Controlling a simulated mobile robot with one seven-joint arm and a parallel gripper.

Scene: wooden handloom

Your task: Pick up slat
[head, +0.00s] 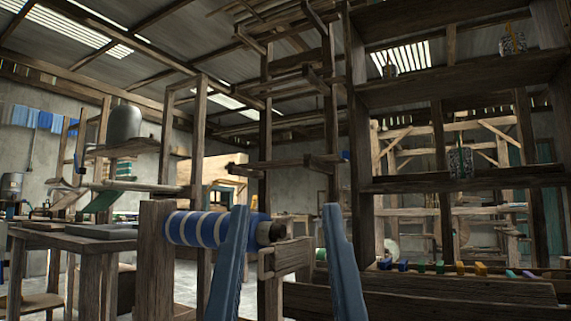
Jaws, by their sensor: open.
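My gripper (286,208) shows at the bottom centre as two upright blue-grey fingers, wide apart, with nothing seen between their tips. Behind the fingers is the wooden handloom frame (155,260), with a roller (190,229) wound in blue and white bands partly covered by the left finger. A short wooden block (292,255) shows in the gap between the fingers, farther back. Many wooden bars and boards are in view, and I cannot tell which one is the slat. A thin pale board (130,187) lies on a frame at the left.
A dark wooden table (75,236) stands at the left. A tall frame with shelves (470,180) fills the right side. Small coloured pieces (440,267) line a low beam at the lower right. Another pale loom frame (450,150) stands farther back.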

